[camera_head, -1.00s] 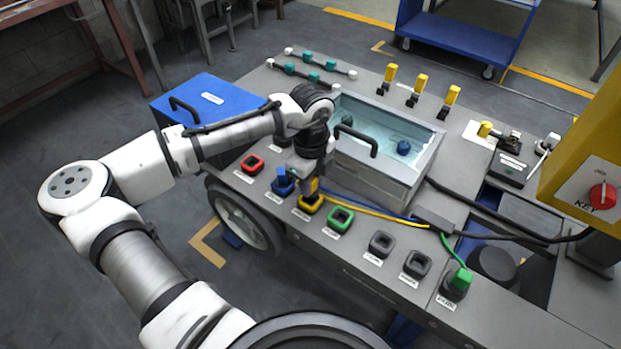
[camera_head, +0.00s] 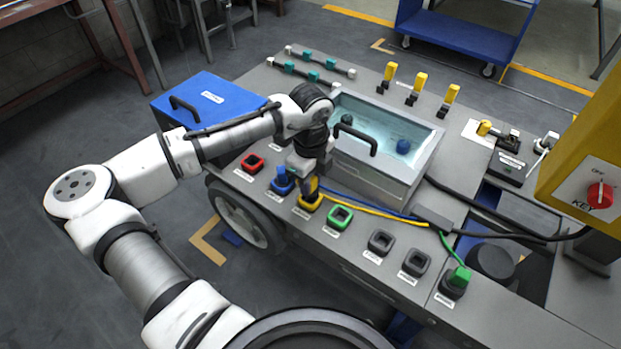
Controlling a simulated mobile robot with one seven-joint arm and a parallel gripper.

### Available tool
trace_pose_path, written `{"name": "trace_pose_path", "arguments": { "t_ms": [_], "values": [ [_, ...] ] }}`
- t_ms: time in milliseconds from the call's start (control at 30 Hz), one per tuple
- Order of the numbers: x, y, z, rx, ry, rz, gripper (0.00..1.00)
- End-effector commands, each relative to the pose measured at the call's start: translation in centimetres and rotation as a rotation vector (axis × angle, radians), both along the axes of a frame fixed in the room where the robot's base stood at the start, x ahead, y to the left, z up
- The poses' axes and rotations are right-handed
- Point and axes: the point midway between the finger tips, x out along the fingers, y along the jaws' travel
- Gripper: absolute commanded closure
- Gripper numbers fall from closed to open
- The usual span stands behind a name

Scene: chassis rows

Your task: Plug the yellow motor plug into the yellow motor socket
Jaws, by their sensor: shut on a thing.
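My gripper (camera_head: 308,180) points down over the front row of sockets and is shut on the yellow motor plug (camera_head: 313,185). The plug is at the yellow motor socket (camera_head: 308,203), right over or in its mouth; I cannot tell how deep it sits. The gripper and wrist hide part of the plug. A yellow cable (camera_head: 372,211) runs from the plug to the right across the deck.
A blue plug (camera_head: 283,178) stands in its socket just left of my gripper. The red socket (camera_head: 252,163) and green socket (camera_head: 340,217) are empty. A green plug (camera_head: 459,277) stands at the right.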

Motion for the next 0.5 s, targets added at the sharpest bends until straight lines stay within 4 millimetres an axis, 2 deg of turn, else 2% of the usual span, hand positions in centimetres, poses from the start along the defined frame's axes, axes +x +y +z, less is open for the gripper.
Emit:
{"name": "trace_pose_path", "arguments": {
  "t_ms": [500],
  "values": [
    [0.0, 0.0, -1.2, -0.001, 0.001, 0.000, 0.96]
  ]
}}
